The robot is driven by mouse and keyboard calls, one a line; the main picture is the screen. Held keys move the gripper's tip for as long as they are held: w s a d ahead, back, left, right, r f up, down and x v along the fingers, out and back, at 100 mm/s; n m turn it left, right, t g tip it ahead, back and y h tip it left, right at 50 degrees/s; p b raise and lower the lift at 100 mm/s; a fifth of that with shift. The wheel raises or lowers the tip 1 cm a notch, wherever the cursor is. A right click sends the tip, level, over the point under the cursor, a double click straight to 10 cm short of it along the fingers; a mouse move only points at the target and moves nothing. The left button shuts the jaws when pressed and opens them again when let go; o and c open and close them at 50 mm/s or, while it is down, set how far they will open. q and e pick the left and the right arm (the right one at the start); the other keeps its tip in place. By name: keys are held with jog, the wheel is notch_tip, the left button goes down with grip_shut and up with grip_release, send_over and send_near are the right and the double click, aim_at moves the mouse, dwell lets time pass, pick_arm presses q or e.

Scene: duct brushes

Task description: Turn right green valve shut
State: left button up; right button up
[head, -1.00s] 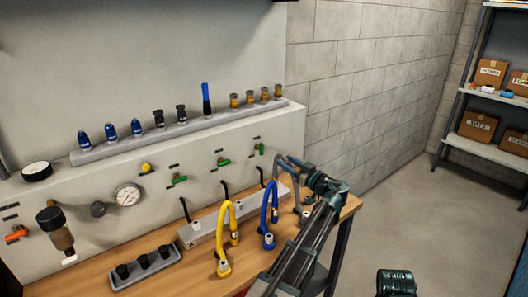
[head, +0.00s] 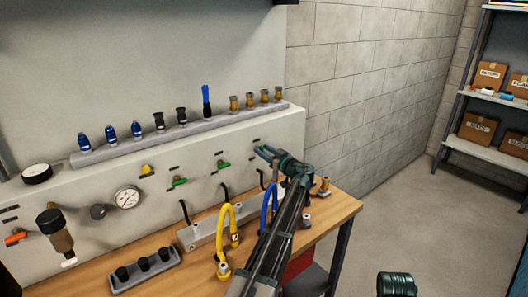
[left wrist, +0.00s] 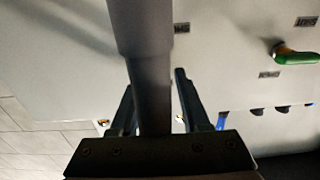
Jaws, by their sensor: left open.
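My left gripper (head: 267,152) is open at the right end of the white panel, where the right green valve is. The gripper hides most or all of that valve in the head view, so I cannot tell its handle's angle or any touch. In the left wrist view a thick dark grey cylinder runs between the two open fingers and blocks the middle; I cannot tell what it is. A green valve handle (left wrist: 296,57) shows at the right there, outside the fingers. In the head view the middle green valve (head: 223,164) and the left green valve (head: 179,181) are clear of the gripper.
Brushes and fittings stand on the ledge (head: 190,133) above the valves. A black-cup tray (head: 145,270) lies front left.

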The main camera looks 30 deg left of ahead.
pick_arm(q)
grip_shut()
dwell(0.3)
jog(key=shift+w+m, duration=0.1)
jog(key=shift+m, duration=0.2)
jog(key=shift+w+d+f+m+b, duration=0.1)
jog(key=shift+w+f+m+b, duration=0.15)
jog(key=shift+m, duration=2.65)
jog(key=shift+w+d+f+m+b, duration=0.1)
jog(key=shift+f+m+b, duration=0.1)
jog(key=shift+m, duration=2.7)
jog(key=shift+w+d+f+m+b, duration=0.1)
jog(key=shift+w+f+m+b, duration=0.15)
jog(key=shift+m, duration=2.65)
